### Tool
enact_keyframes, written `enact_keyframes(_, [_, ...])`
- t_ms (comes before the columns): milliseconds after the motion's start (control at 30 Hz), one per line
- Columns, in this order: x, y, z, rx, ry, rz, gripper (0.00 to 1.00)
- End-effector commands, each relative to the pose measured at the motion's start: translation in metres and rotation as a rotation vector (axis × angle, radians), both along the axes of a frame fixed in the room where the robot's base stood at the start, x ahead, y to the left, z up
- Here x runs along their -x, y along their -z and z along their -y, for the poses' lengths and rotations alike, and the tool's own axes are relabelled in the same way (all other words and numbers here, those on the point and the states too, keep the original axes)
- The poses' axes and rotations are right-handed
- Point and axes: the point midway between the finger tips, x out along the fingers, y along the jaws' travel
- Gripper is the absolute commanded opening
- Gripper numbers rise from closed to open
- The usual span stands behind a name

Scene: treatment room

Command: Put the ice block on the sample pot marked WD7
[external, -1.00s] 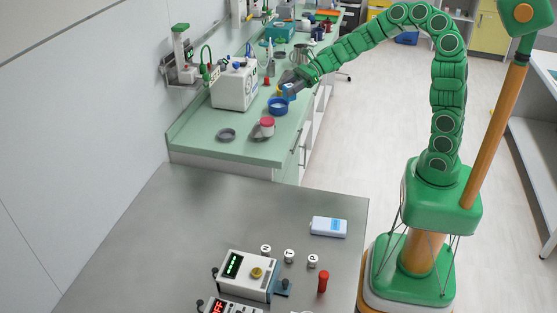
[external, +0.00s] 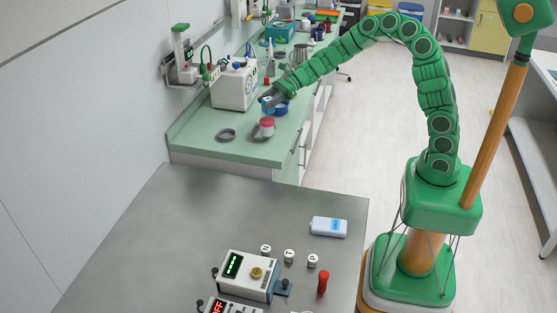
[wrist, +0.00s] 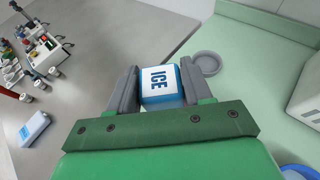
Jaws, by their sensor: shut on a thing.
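The ice block (wrist: 159,84) is a white and blue cube with ICE on its face. My gripper (wrist: 158,73) is shut on it, one grey finger on each side. In the external view my gripper (external: 271,98) holds the block (external: 266,104) over the green bench, close to a blue bowl.
A grey round dish (external: 227,135) lies left of the pot. The blue bowl (external: 281,108) is close behind it, and a white machine (external: 236,84) stands by the wall. The steel table (external: 190,220) in front bears devices, small lettered pots and a blue-white pack (external: 328,227).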

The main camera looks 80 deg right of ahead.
Motion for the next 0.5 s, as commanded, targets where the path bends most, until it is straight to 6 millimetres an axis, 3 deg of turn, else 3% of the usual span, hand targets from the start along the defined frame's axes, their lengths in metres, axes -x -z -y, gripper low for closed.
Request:
enact_keyframes(167, [-0.006,0.007,0.000,0.000,0.000,0.000,0.18])
enact_keyframes(367, [-0.005,0.034,0.000,-0.001,-0.001,-0.003,0.18])
enact_keyframes(500, [-0.006,0.037,0.000,0.000,-0.001,0.000,0.18])
